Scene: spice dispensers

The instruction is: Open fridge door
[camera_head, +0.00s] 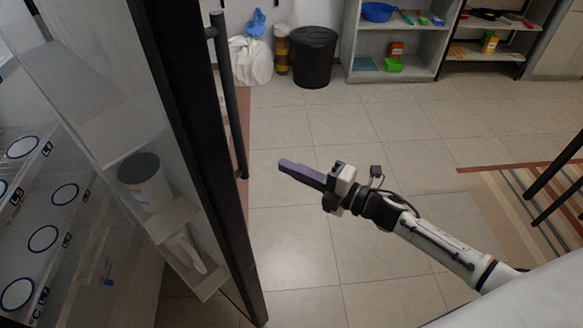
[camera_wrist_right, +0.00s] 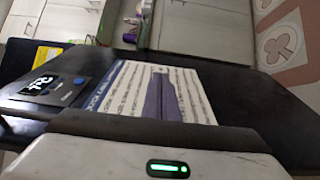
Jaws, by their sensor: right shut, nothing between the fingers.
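The fridge door with its black frame (camera_head: 190,120) fills the left of the head view. A long black vertical handle (camera_head: 229,95) stands out from its right side. Through the clear part I see shelves and a grey-lidded white container (camera_head: 145,180). My left gripper is not in view.
Tiled floor (camera_head: 330,240) is open around the right arm. A black bin (camera_head: 313,58) and a white bag (camera_head: 251,62) stand at the back, with a shelf unit (camera_head: 400,75) beside them. A striped rug (camera_head: 510,190) lies at the right, under dark legs.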

